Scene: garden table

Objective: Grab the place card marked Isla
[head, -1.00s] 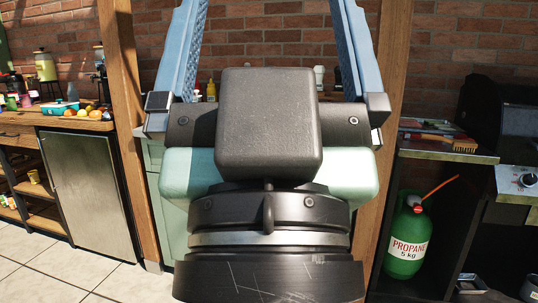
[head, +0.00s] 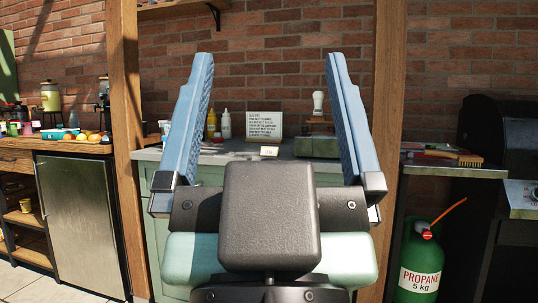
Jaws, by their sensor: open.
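My gripper (head: 268,70) fills the middle of the head view, its two blue fingers spread wide with nothing between them. Behind it, on the green counter (head: 229,159), a small pale card (head: 269,151) stands near the front edge, seen between the fingers. Its writing is too small to read, so I cannot tell whether it says Isla. A larger white sign (head: 264,125) with several lines of text stands behind it; its words are not clearly legible.
White and yellow bottles (head: 226,124) stand left of the sign. A green box (head: 317,146) and a white shaving-brush-like item (head: 318,103) are to its right. Wooden posts (head: 389,120) flank the counter. A propane bottle (head: 419,268) stands lower right.

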